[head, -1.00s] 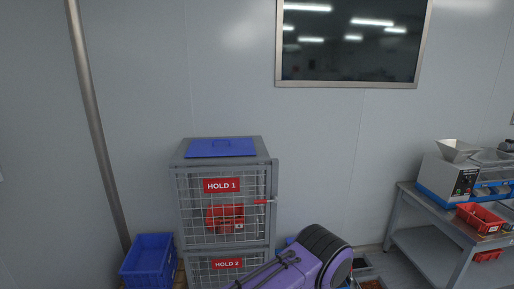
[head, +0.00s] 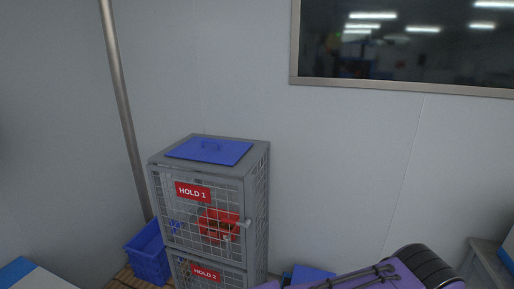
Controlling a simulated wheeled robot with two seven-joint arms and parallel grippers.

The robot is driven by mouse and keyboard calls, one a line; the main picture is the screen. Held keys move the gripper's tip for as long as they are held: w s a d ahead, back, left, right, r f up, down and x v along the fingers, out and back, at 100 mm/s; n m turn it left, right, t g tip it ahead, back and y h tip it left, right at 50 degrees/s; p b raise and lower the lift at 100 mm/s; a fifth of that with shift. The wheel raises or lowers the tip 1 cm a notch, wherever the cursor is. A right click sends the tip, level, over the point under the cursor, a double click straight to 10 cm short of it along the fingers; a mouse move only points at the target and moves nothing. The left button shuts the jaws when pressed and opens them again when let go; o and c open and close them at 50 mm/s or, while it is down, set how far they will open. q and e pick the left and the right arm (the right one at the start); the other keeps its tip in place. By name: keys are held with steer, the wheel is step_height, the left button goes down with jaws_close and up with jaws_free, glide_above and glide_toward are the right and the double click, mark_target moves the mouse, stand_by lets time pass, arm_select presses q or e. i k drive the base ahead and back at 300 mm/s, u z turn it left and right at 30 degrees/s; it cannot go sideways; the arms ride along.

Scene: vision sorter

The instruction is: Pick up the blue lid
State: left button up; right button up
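A purple and black part of my own body shows at the bottom right, well apart from the lid. Neither gripper can be made out in the head view.
The cabinet has red HOLD 1 (head: 193,192) and HOLD 2 (head: 206,274) signs, with a red bin (head: 218,223) behind the upper mesh. A blue crate (head: 148,256) stands at its left. Another blue item (head: 312,274) is low at its right. A metal pole (head: 123,105) rises behind.

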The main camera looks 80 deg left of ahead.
mark_target(224, 152)
steer(key=i, duration=1.35)
steer(key=u, duration=2.35)
